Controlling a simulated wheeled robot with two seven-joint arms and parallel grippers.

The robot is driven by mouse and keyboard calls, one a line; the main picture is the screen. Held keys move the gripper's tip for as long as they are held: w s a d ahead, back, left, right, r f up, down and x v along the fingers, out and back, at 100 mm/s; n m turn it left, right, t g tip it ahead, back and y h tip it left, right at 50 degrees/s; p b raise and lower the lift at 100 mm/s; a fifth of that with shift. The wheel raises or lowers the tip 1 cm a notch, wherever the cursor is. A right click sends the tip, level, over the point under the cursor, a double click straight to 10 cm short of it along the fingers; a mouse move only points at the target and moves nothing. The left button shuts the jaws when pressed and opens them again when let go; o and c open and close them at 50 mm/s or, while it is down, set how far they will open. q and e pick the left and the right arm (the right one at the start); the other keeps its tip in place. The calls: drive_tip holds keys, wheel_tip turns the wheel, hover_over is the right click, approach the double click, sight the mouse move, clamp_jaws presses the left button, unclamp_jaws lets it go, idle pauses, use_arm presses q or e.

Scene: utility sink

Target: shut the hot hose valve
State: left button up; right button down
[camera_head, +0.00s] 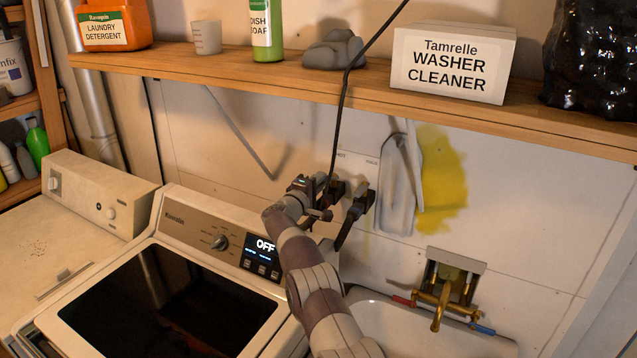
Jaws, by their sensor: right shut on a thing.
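The washer valve box (371,165) is on the wall above the sink, a pale plate with small lettering; the left label appears to read HOT. Under that label is the dark hot hose valve (337,190), partly hidden by my right gripper. My right gripper (321,198) is at this valve and shut on its handle; the fingers hide most of the handle, so its angle is unclear. The second valve (361,202), dark with a hose dropping from it, is just to the right, apart from the gripper. My left gripper is out of view.
The washer (190,215) with its OFF display is below left of the valves. A black cord (344,95) hangs down close to my gripper. A grey cloth (398,185) hangs right of the valves. A brass faucet (441,300) is over the white sink (385,325). A wooden shelf (290,80) runs above.

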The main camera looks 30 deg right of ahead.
drive_tip(key=c, duration=1.2)
unclamp_jaws()
drive_tip(key=shift+w, duration=0.1)
drive_tip(key=b+v, duration=0.4)
drive_tip(key=v, duration=0.8)
drive_tip(key=shift+s+a, duration=0.2)
drive_tip(key=shift+a, duration=0.1)
drive_tip(key=shift+f, duration=0.1)
